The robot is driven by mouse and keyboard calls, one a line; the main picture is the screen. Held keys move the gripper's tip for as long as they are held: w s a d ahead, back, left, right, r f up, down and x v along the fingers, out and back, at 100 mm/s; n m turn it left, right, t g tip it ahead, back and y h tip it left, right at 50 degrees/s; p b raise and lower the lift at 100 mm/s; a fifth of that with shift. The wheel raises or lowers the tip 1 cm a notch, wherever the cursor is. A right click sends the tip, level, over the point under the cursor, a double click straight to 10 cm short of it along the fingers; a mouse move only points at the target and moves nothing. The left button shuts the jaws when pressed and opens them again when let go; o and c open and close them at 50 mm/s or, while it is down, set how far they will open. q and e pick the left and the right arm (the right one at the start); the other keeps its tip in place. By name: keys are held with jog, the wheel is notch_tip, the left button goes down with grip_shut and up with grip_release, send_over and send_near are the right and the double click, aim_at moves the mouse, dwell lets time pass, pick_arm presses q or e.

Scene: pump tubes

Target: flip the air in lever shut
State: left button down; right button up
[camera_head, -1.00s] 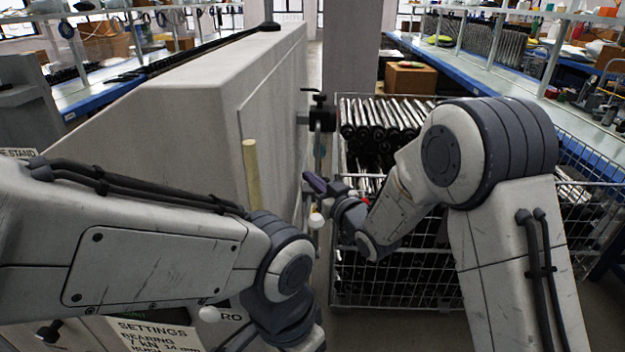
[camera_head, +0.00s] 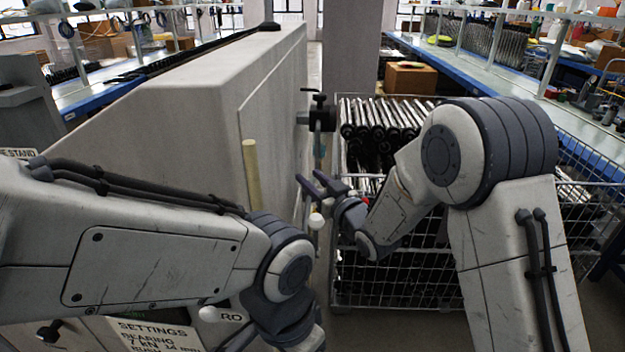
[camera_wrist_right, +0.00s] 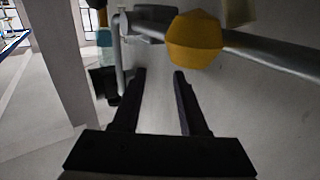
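A valve-like fitting (camera_head: 322,118) with a black handle stands at the far end of the grey machine in the head view. I cannot tell for sure which part is the air in lever. My right gripper (camera_head: 312,184) is below and nearer than this fitting, with its fingers spread and empty. In the right wrist view the open gripper (camera_wrist_right: 160,72) points toward a grey pipe (camera_wrist_right: 121,50) at left and a yellow knob (camera_wrist_right: 195,40) on a grey bar at right. Neither is between the fingers. My left arm crosses the lower left; its gripper is hidden.
The large grey machine (camera_head: 180,120) fills the left, with a pale yellow rod (camera_head: 251,175) and a white ball (camera_head: 316,221) near my right gripper. A wire crate (camera_head: 405,287) of dark tubes stands beyond and beside my right arm. Shelved benches line both sides.

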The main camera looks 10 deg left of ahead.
jog(key=shift+o, duration=0.9)
jog(key=b+v, duration=0.2)
jog(key=v, duration=0.8)
jog(key=shift+s+d, duration=0.2)
jog(key=shift+s, duration=0.05)
